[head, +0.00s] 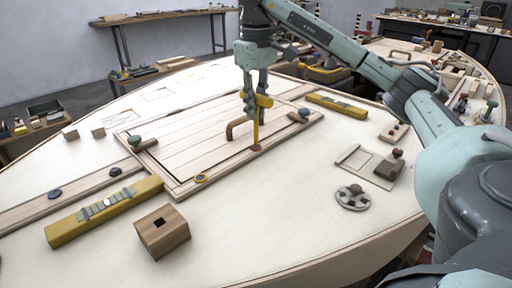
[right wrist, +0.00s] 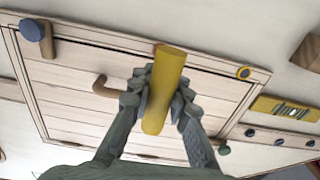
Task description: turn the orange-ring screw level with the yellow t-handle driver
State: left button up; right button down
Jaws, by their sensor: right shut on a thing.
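My right gripper (head: 257,97) is shut on the yellow t-handle driver (head: 256,125), which stands about upright over the near edge of the framed hatch panel (head: 200,140). The driver's lower end meets an orange-brown spot (head: 256,148) on the frame; this looks like the orange-ring screw, but the tip mostly covers it. In the right wrist view the fingers hold the yellow driver (right wrist: 165,90) between them, and its bulk hides what lies under it. A yellow-ringed dark screw (head: 200,178) sits at the frame's near corner. My left gripper is not in view.
A curved wooden handle (head: 237,127) stands on the panel close beside the driver. Dark knobs, a yellow bar (head: 105,212), another yellow bar (head: 337,106) and a wooden block with a square hole (head: 162,236) lie around.

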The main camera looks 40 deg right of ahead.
jog(key=m, duration=1.3)
jog(key=shift+d+m, duration=0.1)
jog(key=shift+m, duration=0.3)
jog(key=shift+f, duration=0.25)
jog(key=shift+f, duration=0.15)
